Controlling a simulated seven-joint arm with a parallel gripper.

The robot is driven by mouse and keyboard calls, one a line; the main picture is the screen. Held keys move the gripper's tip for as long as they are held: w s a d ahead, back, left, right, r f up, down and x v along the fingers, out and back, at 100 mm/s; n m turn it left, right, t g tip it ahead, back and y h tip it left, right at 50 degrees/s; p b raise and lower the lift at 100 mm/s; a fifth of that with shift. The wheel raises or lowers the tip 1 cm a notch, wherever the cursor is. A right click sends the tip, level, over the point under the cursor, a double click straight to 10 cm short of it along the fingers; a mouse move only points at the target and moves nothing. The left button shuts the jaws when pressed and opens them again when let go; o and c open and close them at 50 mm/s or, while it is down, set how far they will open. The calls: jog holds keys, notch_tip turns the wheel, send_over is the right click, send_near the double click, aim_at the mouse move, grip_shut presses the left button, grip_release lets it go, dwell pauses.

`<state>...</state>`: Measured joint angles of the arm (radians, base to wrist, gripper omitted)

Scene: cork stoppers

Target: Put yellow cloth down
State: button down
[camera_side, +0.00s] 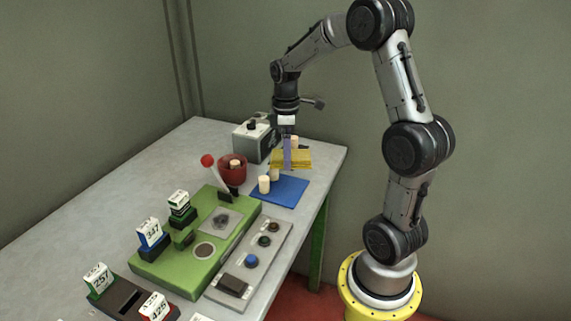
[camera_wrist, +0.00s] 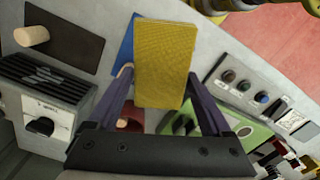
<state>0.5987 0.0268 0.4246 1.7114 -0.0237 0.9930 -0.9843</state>
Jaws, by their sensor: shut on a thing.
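The yellow cloth (camera_side: 296,160) is a flat, folded, textured rectangle toward the far right of the table. My gripper (camera_side: 287,165) points down at it, and its purple fingers are shut on it. In the wrist view the cloth (camera_wrist: 165,50) sits between the two fingertips (camera_wrist: 160,76). It covers part of the blue mat (camera_wrist: 122,50) from that view. In the side view the blue mat (camera_side: 284,193) lies just nearer than the cloth. I cannot tell how high the cloth is above the table.
Cork stoppers (camera_side: 264,185) stand on the blue mat's edge. A red bowl (camera_side: 232,173) holds a cork. A grey box (camera_side: 253,139) stands left of the cloth. Another cork (camera_wrist: 32,36) stands on a dark mat (camera_wrist: 75,45). A green board (camera_side: 190,250) and button panel (camera_side: 252,262) lie nearer.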

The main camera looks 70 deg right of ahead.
jog(key=shift+w+d+f, duration=0.15)
jog(key=shift+w+f, duration=0.05)
jog(key=shift+f, duration=0.1)
jog(key=shift+w+d+f, duration=0.1)
jog(key=shift+f, duration=0.8)
jog(key=shift+w+d+f, duration=0.1)
jog(key=shift+f, duration=0.75)
jog(key=shift+a+f, duration=0.1)
jog(key=shift+f, duration=0.25)
jog(key=shift+f, duration=0.25)
grip_release()
jog(key=shift+r, duration=0.1)
